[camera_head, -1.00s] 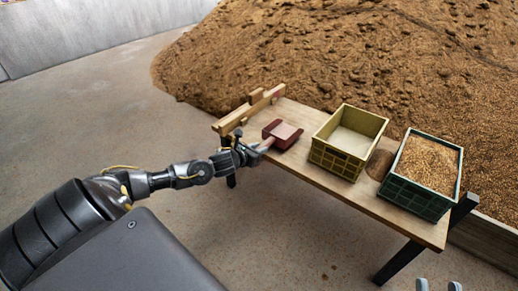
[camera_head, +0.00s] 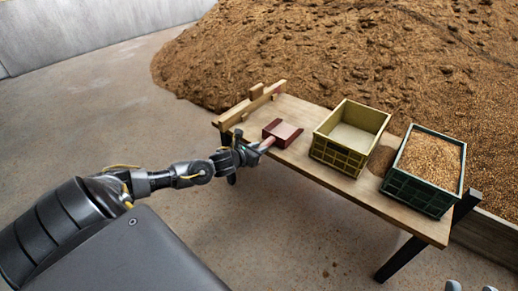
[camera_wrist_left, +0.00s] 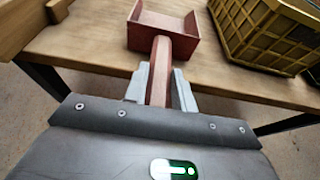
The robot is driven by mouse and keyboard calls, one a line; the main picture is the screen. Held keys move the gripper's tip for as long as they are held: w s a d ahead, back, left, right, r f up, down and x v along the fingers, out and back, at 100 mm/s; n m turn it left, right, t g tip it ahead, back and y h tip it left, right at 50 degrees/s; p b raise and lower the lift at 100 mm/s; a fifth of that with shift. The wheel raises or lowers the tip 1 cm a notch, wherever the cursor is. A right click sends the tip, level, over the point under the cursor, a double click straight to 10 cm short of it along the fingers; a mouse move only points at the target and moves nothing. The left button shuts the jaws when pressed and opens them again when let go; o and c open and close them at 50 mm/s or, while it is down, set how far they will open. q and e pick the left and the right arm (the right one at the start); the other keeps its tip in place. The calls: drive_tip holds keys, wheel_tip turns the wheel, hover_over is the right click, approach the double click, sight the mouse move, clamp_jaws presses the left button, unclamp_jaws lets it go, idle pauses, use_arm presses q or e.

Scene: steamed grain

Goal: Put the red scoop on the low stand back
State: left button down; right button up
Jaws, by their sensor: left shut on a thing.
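The red scoop (camera_head: 284,132) is at the left part of the table, its pan facing away from me. My left gripper (camera_head: 252,154) is shut on its handle, which also shows between the fingers in the left wrist view (camera_wrist_left: 160,72). The pan looks empty and level, above or on the tabletop; I cannot tell if it touches. The low wooden stand (camera_head: 248,106) is at the table's left end, left of the scoop, and its edge shows in the wrist view (camera_wrist_left: 22,22). My right gripper (camera_head: 471,288) shows only two separated fingertips at the bottom right edge.
A yellow crate (camera_head: 336,158) stands right of the scoop on the wooden table (camera_head: 310,164). A green crate (camera_head: 415,194) full of grain is at the right end, with a brown patch between them. A large grain heap (camera_head: 330,50) lies behind.

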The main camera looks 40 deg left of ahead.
use_arm(q)
drive_tip(key=shift+s, duration=0.25)
drive_tip(key=shift+f, duration=0.2)
idle(0.4)
drive_tip(key=shift+f, duration=0.1)
drive_tip(key=c, duration=1.1)
unclamp_jaws()
